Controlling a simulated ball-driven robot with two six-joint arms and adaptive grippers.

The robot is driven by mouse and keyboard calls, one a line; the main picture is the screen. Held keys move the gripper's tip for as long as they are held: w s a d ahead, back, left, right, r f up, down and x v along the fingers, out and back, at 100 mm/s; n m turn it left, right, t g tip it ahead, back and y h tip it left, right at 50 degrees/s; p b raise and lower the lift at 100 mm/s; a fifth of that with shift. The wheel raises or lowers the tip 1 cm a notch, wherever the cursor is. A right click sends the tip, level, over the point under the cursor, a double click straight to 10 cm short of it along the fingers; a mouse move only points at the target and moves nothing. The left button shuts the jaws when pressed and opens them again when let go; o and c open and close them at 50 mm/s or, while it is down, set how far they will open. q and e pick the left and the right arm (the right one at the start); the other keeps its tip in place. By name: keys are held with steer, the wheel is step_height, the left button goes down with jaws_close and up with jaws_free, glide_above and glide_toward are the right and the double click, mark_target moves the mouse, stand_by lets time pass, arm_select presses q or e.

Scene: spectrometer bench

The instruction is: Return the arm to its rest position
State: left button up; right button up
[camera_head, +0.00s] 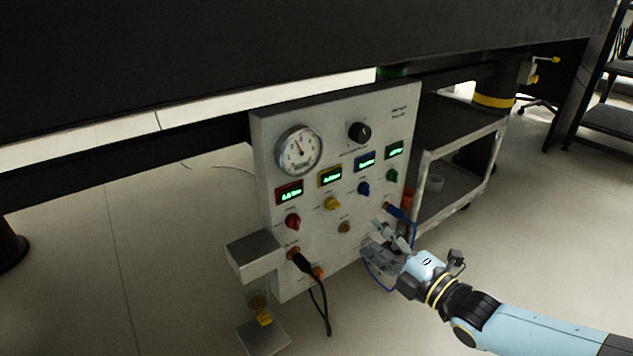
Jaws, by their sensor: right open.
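My right gripper (383,243) comes in from the lower right on its light blue arm (540,331). It is open, in front of the lower right part of a grey control panel (325,178). A blue plug (398,212) with a blue cable sits at the panel's right edge, just above the gripper. The cable loops behind and below the fingers, and part of it is hidden. I see nothing clearly held between the fingers. Whether the fingers touch the panel or cable, I cannot tell. My left gripper is not in view.
The panel has a round gauge (298,151), a black knob (359,132), coloured displays and small knobs. A black plug (302,262) with a hanging cable is at lower left, beside a metal box (253,256). A cart (458,165) stands behind right. Floor at lower right is open.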

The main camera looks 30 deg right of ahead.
steer(key=s+a+f+m+g, duration=0.25)
steer(key=s+a, duration=0.25)
steer(key=s, duration=0.6)
steer(key=s+a+r+m+g+h, duration=0.1)
steer(key=s+a+r+m+g, duration=0.55)
steer(key=m, duration=0.65)
arm_select(q)
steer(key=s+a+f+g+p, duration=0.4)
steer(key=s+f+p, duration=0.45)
steer(key=p, duration=0.95)
arm_select(e)
steer(key=s+d+f+m+g, duration=0.1)
steer(key=s+d+f+g, duration=0.1)
steer(key=s+f, duration=0.4)
steer(key=s+d+f+m+g, duration=0.1)
steer(key=s+d+f+g, duration=0.2)
steer(key=s, duration=0.4)
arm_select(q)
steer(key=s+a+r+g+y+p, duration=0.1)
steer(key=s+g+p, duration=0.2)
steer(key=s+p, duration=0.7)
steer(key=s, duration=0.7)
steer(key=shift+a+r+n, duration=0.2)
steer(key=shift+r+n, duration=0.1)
arm_select(e)
steer(key=s+g+h, duration=0.1)
steer(key=s+g, duration=0.2)
steer(key=s, duration=1.2)
steer(key=shift+s+d+f+g, duration=0.25)
steer(key=shift+s+f+g, duration=0.05)
